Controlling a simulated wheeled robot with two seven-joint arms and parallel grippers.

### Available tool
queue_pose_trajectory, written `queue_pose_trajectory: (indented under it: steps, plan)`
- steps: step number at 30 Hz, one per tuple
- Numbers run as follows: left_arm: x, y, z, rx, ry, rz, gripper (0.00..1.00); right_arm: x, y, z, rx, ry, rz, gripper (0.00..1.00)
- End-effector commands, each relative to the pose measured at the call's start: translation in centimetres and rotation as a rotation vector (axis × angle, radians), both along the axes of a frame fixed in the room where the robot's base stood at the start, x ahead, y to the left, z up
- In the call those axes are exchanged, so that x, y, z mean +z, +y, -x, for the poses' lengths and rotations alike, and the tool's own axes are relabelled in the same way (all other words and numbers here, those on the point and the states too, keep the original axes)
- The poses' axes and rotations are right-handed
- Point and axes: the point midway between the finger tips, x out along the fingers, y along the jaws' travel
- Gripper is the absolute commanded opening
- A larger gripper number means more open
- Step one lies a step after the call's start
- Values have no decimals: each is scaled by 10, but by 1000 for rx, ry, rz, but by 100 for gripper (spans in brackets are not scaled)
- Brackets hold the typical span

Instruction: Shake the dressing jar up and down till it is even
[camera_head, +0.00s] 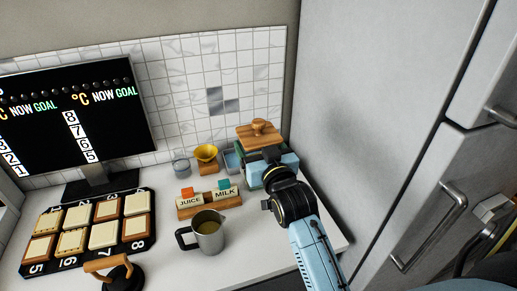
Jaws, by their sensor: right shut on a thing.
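My right gripper (272,155) reaches in from the lower right on a light blue arm. It is shut, in front of a container with a square wooden lid (258,134) and round knob. It seems to grip this container just below the lid, but its own black body hides the contact. The container's side looks blue-green and mostly hidden. I cannot tell for sure that it is the dressing jar, nor see any dressing inside. My left gripper is not in view.
A screen (80,130) stands left; a fridge (375,90) bounds the right.

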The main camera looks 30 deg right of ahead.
Motion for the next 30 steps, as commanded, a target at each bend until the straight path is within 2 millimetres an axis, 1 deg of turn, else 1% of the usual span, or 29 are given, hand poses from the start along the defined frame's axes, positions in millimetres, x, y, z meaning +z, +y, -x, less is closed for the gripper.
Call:
queue_pose_trajectory:
  steps: [6, 8, 11, 12, 15, 19, 22, 30]
  plan:
    - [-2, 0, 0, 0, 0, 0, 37, -2, 0, 0, 1, 2, 1, 40]
    - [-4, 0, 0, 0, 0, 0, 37, -6, 0, 0, 0, 3, 0, 40]
    - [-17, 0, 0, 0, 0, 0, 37, -26, 0, 0, 0, 4, 0, 40]
    - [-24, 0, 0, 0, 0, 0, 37, -37, 0, 0, 1, 6, 0, 40]
    - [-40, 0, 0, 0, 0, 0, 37, -64, 0, 0, 1, 5, 0, 40]
    - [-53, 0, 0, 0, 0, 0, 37, -87, 0, 0, 0, 3, 0, 40]
    - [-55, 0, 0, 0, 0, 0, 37, -93, 0, 0, 0, 2, 0, 40]
    - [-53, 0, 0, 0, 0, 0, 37, -91, 0, 0, 0, 1, 0, 40]
